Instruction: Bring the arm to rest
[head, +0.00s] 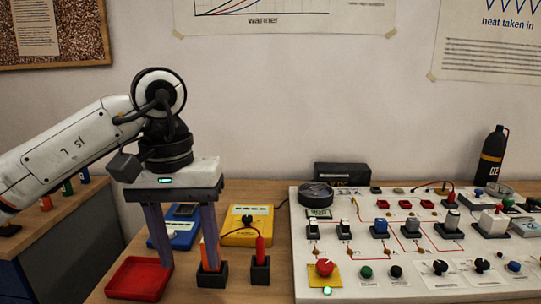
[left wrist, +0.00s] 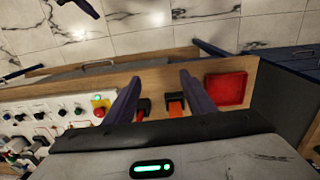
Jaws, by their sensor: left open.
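My left gripper (head: 187,262) hangs fingers down over the left part of the bench, its two fingers apart with nothing between them that it grips. It also shows in the left wrist view (left wrist: 160,78). An orange-handled probe stands in a black holder (head: 211,274), close to the right finger in the head view. A red-handled probe (head: 260,246) stands in a second black holder (head: 260,270), just right of it. In the left wrist view, both holders show between the fingers.
A red tray (head: 138,279) lies at the bench's front left. A yellow meter (head: 247,225) and a blue meter (head: 183,235) stand behind the fingers. A white panel (head: 390,288) with switches and knobs fills the right. A black bottle (head: 491,157) stands at the back.

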